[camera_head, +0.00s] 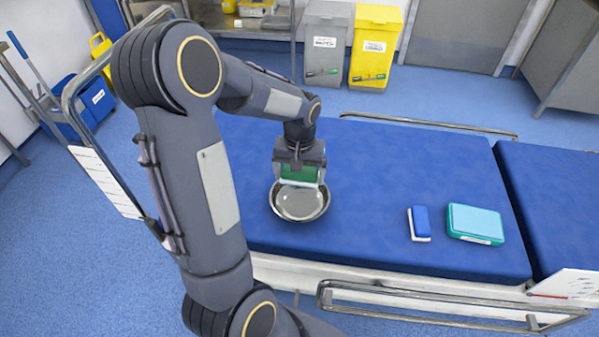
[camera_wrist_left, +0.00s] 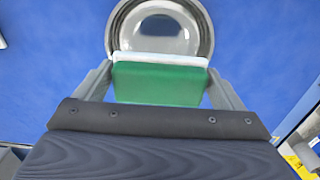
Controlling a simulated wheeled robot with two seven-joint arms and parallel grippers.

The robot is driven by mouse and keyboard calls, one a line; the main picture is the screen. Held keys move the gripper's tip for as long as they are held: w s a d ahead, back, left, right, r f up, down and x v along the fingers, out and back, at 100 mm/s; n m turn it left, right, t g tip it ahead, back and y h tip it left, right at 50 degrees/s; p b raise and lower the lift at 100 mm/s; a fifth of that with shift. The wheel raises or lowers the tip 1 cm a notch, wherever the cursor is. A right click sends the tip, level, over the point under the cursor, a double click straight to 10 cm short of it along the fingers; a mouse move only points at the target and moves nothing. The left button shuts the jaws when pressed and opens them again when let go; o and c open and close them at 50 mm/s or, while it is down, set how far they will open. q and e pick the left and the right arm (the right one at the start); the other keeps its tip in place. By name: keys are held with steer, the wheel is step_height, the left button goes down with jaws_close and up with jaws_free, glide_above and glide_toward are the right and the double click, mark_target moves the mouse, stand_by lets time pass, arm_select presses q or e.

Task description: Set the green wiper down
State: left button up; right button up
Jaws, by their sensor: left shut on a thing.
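The green wiper (camera_head: 299,174) has a green body and a pale edge. My left gripper (camera_head: 300,178) is shut on it. The wrist view shows the green wiper (camera_wrist_left: 158,84) between the two fingers of the left gripper (camera_wrist_left: 160,85). A round metal bowl (camera_head: 300,204) stands on the blue operating table (camera_head: 390,180). The wiper is over the bowl's far part in the head view and overlaps the bowl's rim (camera_wrist_left: 206,40) in the wrist view. I cannot tell whether they touch. The bowl looks empty where it shows. My right gripper is not in view.
A blue and white wiper (camera_head: 419,223) and a teal box (camera_head: 475,223) lie on the table at the right. Metal rails (camera_head: 430,124) run along its sides. The table's middle is clear. Grey (camera_head: 325,45) and yellow (camera_head: 375,47) bins stand behind.

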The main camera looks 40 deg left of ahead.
arm_select(q)
steer(key=b, duration=0.7)
glide_above(300, 206)
step_height(300, 206, down, 9)
steer(key=shift+a, duration=0.1)
steer(key=o, duration=0.9)
steer(key=shift+c, duration=0.2)
step_height(300, 206, up, 7)
steer(key=p, duration=0.6)
steer(key=shift+r, duration=0.1)
